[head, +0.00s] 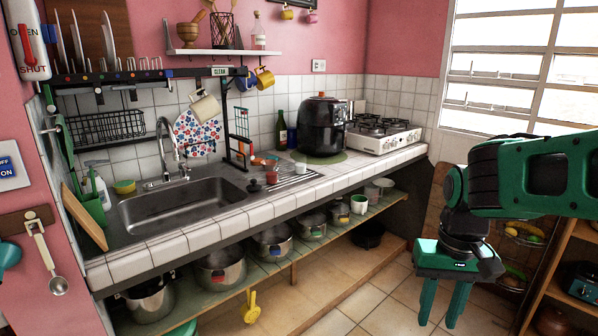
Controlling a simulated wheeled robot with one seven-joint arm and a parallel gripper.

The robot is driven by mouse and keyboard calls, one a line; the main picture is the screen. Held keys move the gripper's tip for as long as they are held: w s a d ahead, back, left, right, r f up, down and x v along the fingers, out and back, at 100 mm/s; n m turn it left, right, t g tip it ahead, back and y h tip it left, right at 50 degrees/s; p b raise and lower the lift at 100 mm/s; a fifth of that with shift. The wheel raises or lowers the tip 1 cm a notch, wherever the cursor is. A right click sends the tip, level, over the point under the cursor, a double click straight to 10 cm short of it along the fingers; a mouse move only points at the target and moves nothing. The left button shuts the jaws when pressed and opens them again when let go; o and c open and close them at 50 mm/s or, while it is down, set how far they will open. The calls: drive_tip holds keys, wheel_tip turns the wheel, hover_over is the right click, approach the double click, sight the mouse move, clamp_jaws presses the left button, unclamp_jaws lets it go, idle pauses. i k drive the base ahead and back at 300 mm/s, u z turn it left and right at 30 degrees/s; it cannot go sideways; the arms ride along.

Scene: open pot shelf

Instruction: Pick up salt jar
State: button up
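No jar in the head view can be read for certain as the salt jar. A small white container (359,205) with green on it stands on the open shelf under the counter, right of the pots. A small dark item (254,186) and a small pale container (301,168) stand on the counter right of the sink; they are too small to identify. My gripper (443,307) hangs at the lower right, fingers pointing down and apart, with nothing between them. It is in front of the counter's right end, away from all of these.
The tiled counter (135,262) holds a sink (180,208), a black air fryer (322,128) and a white stove (380,138). Several steel pots (220,272) line the shelf below. A wooden shelving unit (566,262) stands at right. Tiled floor (388,285) is open between.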

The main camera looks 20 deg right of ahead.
sight(300, 159)
drive_tip(key=u, duration=0.05)
drive_tip(key=i, duration=1.5)
drive_tip(key=z, duration=0.05)
